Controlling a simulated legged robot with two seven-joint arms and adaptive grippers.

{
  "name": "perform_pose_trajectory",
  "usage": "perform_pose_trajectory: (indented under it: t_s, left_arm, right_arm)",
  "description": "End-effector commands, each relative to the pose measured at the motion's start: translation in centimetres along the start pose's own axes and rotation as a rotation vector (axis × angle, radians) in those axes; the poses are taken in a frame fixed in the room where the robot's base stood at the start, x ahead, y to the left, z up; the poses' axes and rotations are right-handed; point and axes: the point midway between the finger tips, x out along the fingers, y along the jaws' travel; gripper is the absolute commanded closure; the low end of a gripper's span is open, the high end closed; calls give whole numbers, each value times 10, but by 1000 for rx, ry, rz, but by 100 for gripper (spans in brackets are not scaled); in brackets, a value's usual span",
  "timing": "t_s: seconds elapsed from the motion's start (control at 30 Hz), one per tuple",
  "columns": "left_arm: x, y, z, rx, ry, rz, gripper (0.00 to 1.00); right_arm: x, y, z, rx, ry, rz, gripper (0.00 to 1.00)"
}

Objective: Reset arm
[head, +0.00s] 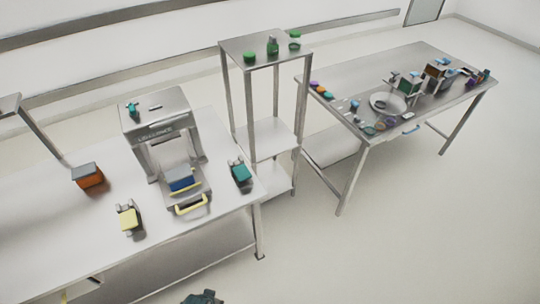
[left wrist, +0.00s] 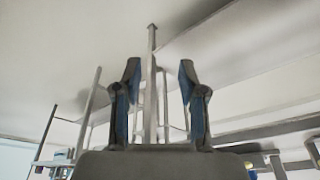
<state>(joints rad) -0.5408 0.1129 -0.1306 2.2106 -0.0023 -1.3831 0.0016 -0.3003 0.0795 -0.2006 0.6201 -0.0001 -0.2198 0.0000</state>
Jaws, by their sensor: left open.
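My left gripper (left wrist: 160,72) shows in the left wrist view. Its two dark fingers with blue pads stand apart, with nothing held between them. Metal posts show in the gap, behind the fingers. In the head view a small dark shape (head: 203,297) is cut off by the bottom edge; I cannot tell what it is. My right gripper is in neither view.
A cluttered right table (head: 430,118) stands beyond. The front-right floor is clear.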

Motion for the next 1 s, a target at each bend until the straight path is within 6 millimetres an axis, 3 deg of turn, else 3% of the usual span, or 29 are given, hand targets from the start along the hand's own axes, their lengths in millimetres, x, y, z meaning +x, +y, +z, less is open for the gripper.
perform_pose_trajectory:
  t_s: [0.17, 0.33, 0.5, 0.6, 0.8, 0.9, 1.0]
  left_arm:
    - [62, 3, 19, 5, -30, 5, 59]
    - [140, 7, 57, 12, -65, 10, 59]
    - [227, 12, 135, 22, -113, 17, 59]
    - [262, 14, 188, 29, -141, 20, 59]
    - [291, 14, 271, 39, -175, 23, 59]
    - [294, 13, 292, 42, -183, 23, 59]
    - [294, 13, 301, 43, -186, 23, 59]
  right_arm:
    - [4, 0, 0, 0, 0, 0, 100]
    - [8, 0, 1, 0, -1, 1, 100]
    - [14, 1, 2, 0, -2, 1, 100]
    - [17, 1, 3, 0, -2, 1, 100]
    - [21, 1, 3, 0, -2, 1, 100]
    - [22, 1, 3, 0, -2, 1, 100]
    - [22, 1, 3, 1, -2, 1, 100]
